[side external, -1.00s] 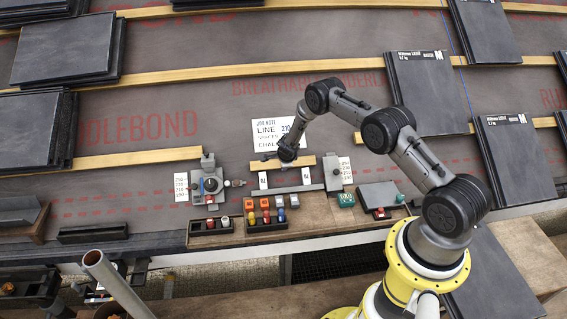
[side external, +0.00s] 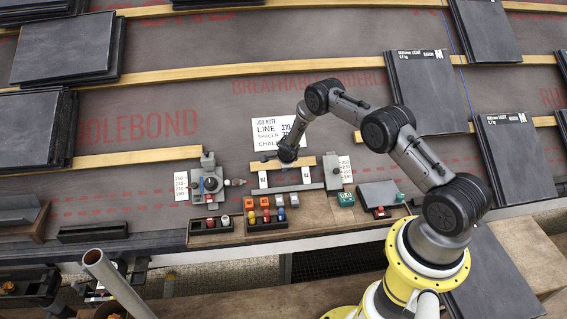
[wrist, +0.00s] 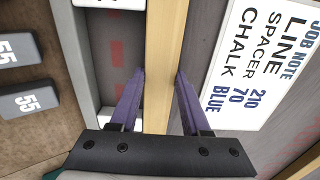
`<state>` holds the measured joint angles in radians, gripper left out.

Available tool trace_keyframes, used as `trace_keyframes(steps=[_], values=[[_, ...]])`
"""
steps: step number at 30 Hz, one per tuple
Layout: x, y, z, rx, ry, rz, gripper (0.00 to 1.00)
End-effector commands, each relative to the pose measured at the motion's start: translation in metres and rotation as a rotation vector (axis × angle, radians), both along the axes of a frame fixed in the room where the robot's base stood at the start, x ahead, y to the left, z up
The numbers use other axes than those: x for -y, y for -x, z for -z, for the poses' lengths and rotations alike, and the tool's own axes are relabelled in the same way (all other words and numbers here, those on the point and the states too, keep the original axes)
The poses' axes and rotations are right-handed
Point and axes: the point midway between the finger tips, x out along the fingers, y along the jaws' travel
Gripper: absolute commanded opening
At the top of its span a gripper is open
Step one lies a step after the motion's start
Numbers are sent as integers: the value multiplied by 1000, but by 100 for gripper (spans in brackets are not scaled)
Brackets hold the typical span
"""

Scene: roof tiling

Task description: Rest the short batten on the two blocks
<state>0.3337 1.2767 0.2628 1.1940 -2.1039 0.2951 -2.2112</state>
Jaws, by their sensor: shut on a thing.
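The short batten (side external: 270,165) is a pale wooden strip lying left to right in the side view. It also runs lengthwise through the wrist view (wrist: 167,40). My gripper (side external: 287,158) is over its middle. In the wrist view the purple fingers of my gripper (wrist: 160,92) are on either side of the batten, shut on it. The two blocks, left (side external: 262,180) and right (side external: 306,177), show as pale labelled pieces at the batten's near side. I cannot tell whether the batten touches them.
A job note (side external: 268,130) lies just behind the batten. A grey fixture with a dial (side external: 207,182) stands left and a grey block (side external: 333,178) right. Trays of coloured pieces (side external: 265,225) sit in front.

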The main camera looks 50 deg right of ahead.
Motion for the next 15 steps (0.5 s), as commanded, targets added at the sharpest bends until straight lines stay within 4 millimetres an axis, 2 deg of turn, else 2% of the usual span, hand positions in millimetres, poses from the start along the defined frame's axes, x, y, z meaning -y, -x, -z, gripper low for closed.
trace_keyframes(steps=[6,7,12,15], values=[[-1,1,1,1,0,1,0],[-2,1,1,2,0,2,50],[-2,1,1,0,0,1,81],[-1,1,1,0,0,1,82]])
